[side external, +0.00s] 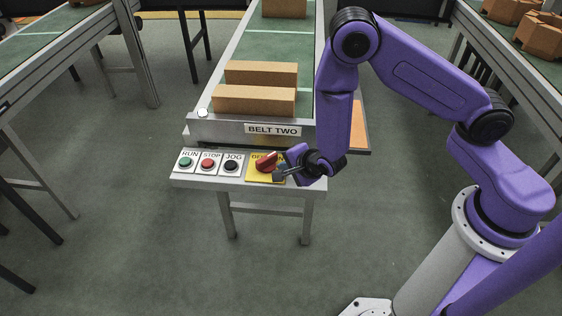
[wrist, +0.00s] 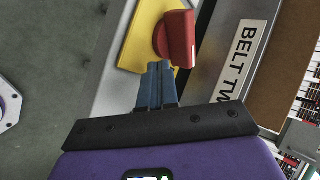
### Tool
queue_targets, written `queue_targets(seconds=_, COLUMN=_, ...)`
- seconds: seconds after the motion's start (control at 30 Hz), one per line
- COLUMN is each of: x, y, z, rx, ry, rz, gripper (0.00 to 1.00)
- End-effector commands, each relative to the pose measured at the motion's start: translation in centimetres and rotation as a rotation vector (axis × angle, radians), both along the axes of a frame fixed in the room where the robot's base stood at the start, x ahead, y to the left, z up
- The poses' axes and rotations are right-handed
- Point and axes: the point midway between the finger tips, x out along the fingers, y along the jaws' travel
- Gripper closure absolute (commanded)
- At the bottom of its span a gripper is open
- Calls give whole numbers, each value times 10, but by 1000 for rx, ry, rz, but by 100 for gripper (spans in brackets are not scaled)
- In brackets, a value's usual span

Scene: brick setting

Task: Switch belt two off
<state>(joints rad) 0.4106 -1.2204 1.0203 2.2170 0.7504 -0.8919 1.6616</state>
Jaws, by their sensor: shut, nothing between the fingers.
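A red rotary switch handle (side external: 266,162) sits on a yellow plate (side external: 254,175) at the right end of a control panel (side external: 215,182) below the "BELT TWO" label (side external: 272,130). In the wrist view the red handle (wrist: 178,40) stands on the yellow plate (wrist: 142,35), with the label (wrist: 241,58) to its right. My gripper (side external: 277,175) is at the handle's right side, low over the plate. In the wrist view its blue fingers (wrist: 157,70) are shut together, with their tips right by the handle's edge. I cannot tell if they touch it. Part of the plate's lettering is hidden.
Green RUN (side external: 186,162), red STOP (side external: 208,164) and black JOG (side external: 231,166) buttons are left of the switch. Cardboard boxes (side external: 253,100) lie on the belt (side external: 272,50) behind. A small white round lamp (side external: 203,113) sits at the belt's front left corner. Open floor lies in front.

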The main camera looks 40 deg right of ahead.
Motion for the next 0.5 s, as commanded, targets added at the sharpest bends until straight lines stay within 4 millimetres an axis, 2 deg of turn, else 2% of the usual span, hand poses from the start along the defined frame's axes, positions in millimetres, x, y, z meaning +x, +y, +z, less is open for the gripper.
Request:
queue_targets(seconds=0.2, x=18, y=0, z=0, rx=1, ry=0, rz=-1, gripper=100)
queue_targets(seconds=0.5, x=20, y=0, z=0, rx=-1, ry=1, rz=1, gripper=100)
